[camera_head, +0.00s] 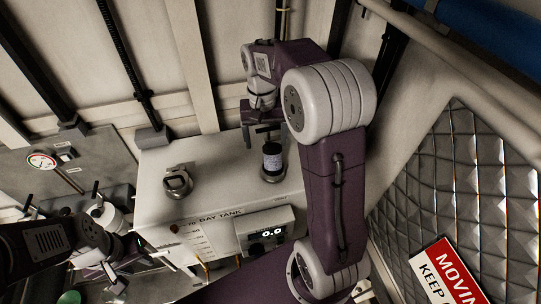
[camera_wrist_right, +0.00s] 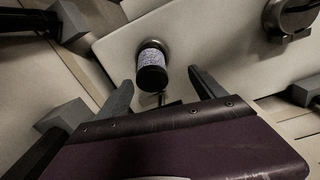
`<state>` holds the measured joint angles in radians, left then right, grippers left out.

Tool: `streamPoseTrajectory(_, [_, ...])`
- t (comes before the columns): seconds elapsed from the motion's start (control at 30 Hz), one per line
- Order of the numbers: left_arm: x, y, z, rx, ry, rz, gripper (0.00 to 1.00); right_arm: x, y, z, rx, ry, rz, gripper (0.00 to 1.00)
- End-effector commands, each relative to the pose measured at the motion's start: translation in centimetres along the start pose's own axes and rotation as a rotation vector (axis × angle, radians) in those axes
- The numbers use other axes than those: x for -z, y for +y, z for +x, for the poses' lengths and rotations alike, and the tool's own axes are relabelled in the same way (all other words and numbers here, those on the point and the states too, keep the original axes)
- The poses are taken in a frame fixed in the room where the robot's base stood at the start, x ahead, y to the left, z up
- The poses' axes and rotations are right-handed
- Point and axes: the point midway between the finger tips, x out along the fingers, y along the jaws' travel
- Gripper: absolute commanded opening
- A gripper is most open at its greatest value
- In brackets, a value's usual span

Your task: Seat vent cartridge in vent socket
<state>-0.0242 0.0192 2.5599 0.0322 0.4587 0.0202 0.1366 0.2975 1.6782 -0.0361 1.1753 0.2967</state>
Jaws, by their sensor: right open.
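The vent cartridge (camera_head: 272,157), a dark cylinder with a pale speckled band, stands upright on top of the white day tank (camera_head: 220,200).
The tank front carries a display (camera_head: 266,234) reading 0.0. A pressure gauge (camera_head: 41,160) is on the left. A quilted panel (camera_head: 470,185) and red warning sign (camera_head: 445,270) fill the right. Pipes run up the back wall. The tank top between fitting and cartridge is clear.

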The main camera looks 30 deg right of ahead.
Motion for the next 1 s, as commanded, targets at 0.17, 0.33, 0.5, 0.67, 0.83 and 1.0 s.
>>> streamPoseTrajectory(0.17, [0.0,0.0,-0.2,0.000,0.000,0.000,0.36,0.0,0.1,1.0,0.000,-0.001,0.002,0.79])
streamPoseTrajectory(0.33, [0.2,0.1,-1.6,0.000,0.000,0.001,0.36,0.1,0.6,3.1,-0.001,-0.007,0.004,0.79])
streamPoseTrajectory(0.5, [0.2,0.1,-1.9,0.000,0.000,0.000,0.36,0.2,0.6,5.7,0.000,-0.004,0.004,0.79])
streamPoseTrajectory(0.67, [0.2,0.1,-1.8,0.000,0.000,0.000,0.36,0.2,0.6,6.2,0.001,-0.001,0.004,0.79])
streamPoseTrajectory(0.83, [0.2,0.1,-1.8,0.000,0.000,0.000,0.36,0.2,0.6,6.2,0.001,-0.001,0.004,0.57])
streamPoseTrajectory(1.0, [0.2,0.1,-1.8,0.000,0.000,0.000,0.36,0.2,0.6,6.1,0.001,-0.001,0.004,0.09])
